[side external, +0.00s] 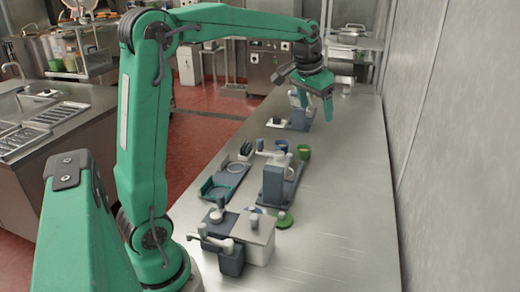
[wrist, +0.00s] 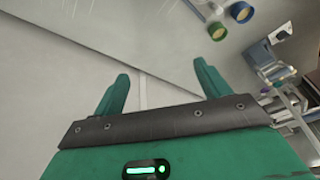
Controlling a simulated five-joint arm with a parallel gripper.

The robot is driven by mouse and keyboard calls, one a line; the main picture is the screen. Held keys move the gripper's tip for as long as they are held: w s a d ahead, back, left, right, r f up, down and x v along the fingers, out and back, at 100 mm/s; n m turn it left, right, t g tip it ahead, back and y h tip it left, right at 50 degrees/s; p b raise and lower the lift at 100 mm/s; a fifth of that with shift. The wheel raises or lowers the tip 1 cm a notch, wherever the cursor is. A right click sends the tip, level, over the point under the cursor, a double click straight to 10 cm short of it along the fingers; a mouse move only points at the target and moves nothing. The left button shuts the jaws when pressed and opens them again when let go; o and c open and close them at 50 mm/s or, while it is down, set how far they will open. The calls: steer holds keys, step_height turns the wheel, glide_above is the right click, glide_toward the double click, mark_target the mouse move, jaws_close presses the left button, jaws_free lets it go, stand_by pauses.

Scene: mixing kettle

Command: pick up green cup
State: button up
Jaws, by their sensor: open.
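The green cup (side external: 304,152) stands on the steel counter, right of a small blue cup (side external: 281,145). In the wrist view the green cup (wrist: 217,31) shows near the top, right of the fingers, with a yellowish inside. The blue cup (wrist: 242,12) is beside it, up and to the right. My gripper (side external: 318,104) is raised above the counter, apart from both cups.
A teal-edged tray (side external: 222,185) is further left. A white box (side external: 252,238) and a green round piece (side external: 284,220) lie nearer. A wall (side external: 450,150) bounds the right; the counter's right side is clear.

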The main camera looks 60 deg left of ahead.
steer(key=w+a+f, duration=0.3)
steer(key=w+a, duration=0.3)
steer(key=n+g, duration=0.1)
steer(key=g, duration=0.1)
glide_above(303, 153)
steer(key=a, duration=0.1)
step_height(303, 153, down, 18)
steer(key=f, duration=0.1)
steer(key=shift+a, duration=0.2)
steer(key=shift+f, duration=0.15)
steer(key=shift+w+a+f, duration=0.1)
steer(key=shift+w+f, duration=0.1)
steer(key=shift+f, duration=1)
steer(key=shift+f, duration=0.1)
steer(key=shift+w+a+f, duration=0.15)
steer(key=shift+f, duration=1.1)
steer(key=shift+w+a+f, duration=0.1)
steer(key=shift+w+f, duration=0.05)
steer(key=shift+f, duration=1.05)
